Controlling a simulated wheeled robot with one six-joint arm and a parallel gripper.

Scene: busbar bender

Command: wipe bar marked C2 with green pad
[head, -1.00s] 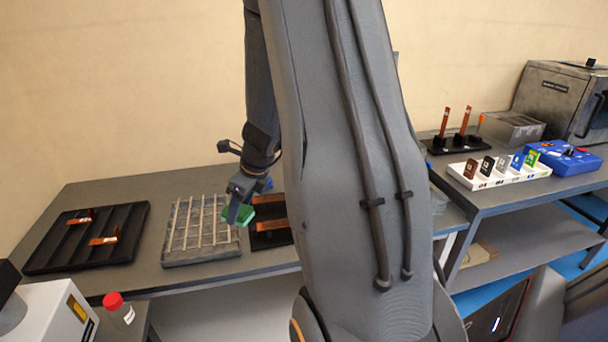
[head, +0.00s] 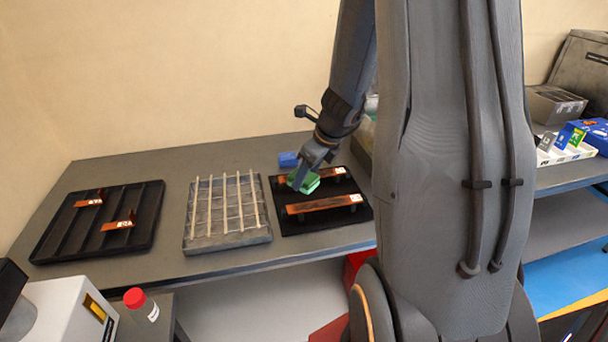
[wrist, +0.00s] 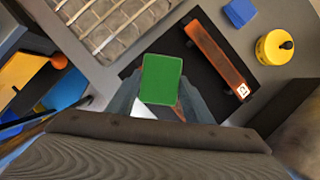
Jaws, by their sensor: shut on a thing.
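My gripper (head: 303,182) is shut on a green pad (head: 312,184). The pad also shows between the fingers in the wrist view (wrist: 161,78). It is over a black base (head: 281,217) bearing two copper bars. In the head view the pad overlaps the left part of the back bar (head: 330,172); the front bar (head: 315,205) is clear. In the wrist view one labelled copper bar (wrist: 213,50) lies uncovered right of the pad; the other is mostly hidden beneath my gripper. I cannot tell whether the pad touches a bar.
A grey rack with pale rods (head: 228,240) lies left of the base. A black tray (head: 75,235) further left holds two copper pieces. A blue block (head: 288,159) sits behind the base. A yellow container (wrist: 275,47) shows in the wrist view.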

